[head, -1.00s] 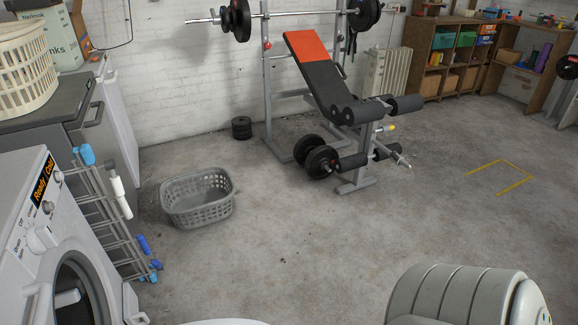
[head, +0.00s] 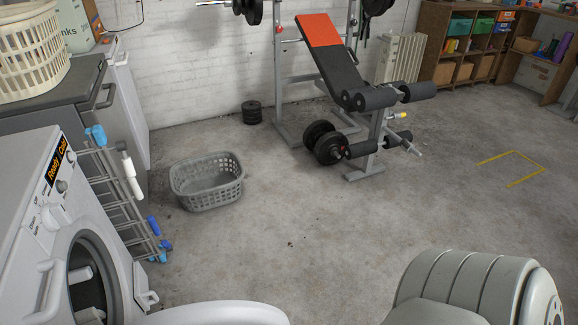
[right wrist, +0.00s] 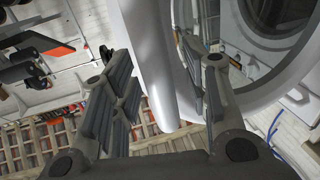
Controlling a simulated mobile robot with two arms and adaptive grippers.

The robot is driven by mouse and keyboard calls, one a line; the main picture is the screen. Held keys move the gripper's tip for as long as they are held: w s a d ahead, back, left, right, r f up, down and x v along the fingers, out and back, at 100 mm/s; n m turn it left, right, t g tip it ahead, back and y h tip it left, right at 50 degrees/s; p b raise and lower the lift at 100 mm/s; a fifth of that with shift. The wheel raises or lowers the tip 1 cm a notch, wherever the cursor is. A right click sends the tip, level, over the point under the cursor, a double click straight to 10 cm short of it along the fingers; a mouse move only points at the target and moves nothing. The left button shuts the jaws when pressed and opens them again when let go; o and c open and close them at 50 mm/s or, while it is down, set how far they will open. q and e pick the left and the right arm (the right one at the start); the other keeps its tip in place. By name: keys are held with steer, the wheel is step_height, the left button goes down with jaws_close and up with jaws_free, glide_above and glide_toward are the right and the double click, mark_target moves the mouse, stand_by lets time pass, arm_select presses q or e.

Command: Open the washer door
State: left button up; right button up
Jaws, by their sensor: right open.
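The white washer (head: 30,240) stands at the lower left of the head view, its round opening (head: 88,275) uncovered. The washer door (head: 215,314) is swung out from the front and shows as a pale curved shape at the bottom edge. In the right wrist view the door's white edge (right wrist: 148,60) runs between the fingers of my right gripper (right wrist: 165,80), which is open. Whether a finger touches the door I cannot tell. The washer's round opening (right wrist: 280,20) is at the upper right there. My left gripper is in neither view.
A drying rack (head: 120,200) stands beside the washer. A grey laundry basket (head: 207,182) sits on the floor beyond it. A weight bench (head: 345,75) stands farther back. The concrete floor (head: 320,230) in the middle is clear.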

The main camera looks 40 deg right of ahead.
steer(key=s+a, duration=0.2)
steer(key=s, duration=0.9)
steer(key=shift+s, duration=0.35)
steer(key=shift+a, duration=0.1)
